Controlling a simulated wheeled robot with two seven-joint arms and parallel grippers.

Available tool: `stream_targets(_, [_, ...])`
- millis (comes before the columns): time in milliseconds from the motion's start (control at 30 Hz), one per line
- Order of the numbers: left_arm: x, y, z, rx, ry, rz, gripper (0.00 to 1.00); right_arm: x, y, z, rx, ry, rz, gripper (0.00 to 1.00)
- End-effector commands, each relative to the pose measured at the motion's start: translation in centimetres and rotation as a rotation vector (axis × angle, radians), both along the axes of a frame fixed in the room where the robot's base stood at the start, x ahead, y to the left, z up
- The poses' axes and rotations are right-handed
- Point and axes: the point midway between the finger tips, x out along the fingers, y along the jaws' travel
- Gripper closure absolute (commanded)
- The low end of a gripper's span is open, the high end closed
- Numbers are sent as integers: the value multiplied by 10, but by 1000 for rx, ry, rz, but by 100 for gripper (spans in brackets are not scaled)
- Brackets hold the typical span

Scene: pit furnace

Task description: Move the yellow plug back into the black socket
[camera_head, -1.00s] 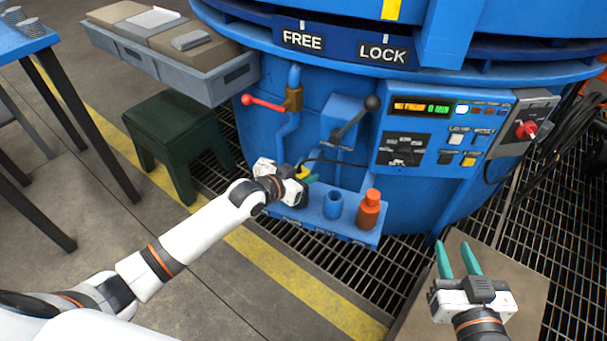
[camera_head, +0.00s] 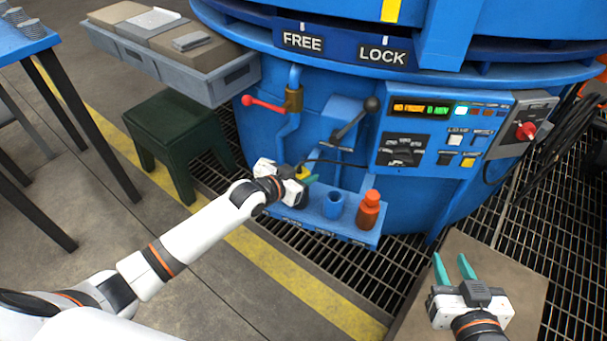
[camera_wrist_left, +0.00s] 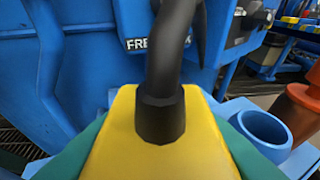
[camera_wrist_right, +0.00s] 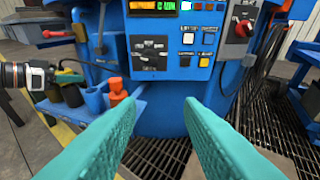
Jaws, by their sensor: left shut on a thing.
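The yellow plug (camera_wrist_left: 200,145) fills the lower middle of the left wrist view, with a thick black cable leaving its top. My left gripper (camera_head: 309,180) is shut on it above the left part of the blue shelf; a little of the plug (camera_head: 303,172) shows in the head view. In the right wrist view a dark cylinder (camera_wrist_right: 72,96) stands on the shelf near my left gripper; I cannot tell whether it is the black socket. The plug's lower end is hidden. My right gripper (camera_head: 453,262) is open and empty, low at the right and away from the shelf.
The blue shelf (camera_head: 355,232) also holds a blue cup (camera_head: 333,204) and an orange bottle (camera_head: 368,210), right of my left gripper. A red-handled lever (camera_head: 264,102) and a black-knobbed lever (camera_head: 357,118) stand above. The control panel (camera_head: 440,135) is at the right.

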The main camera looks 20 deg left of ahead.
Motion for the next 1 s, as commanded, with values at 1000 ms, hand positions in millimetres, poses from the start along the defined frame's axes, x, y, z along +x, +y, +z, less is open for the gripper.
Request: stream_targets(1000, [0,0,-6,0,-1,0,90,2,1,7,14,-55,2,66])
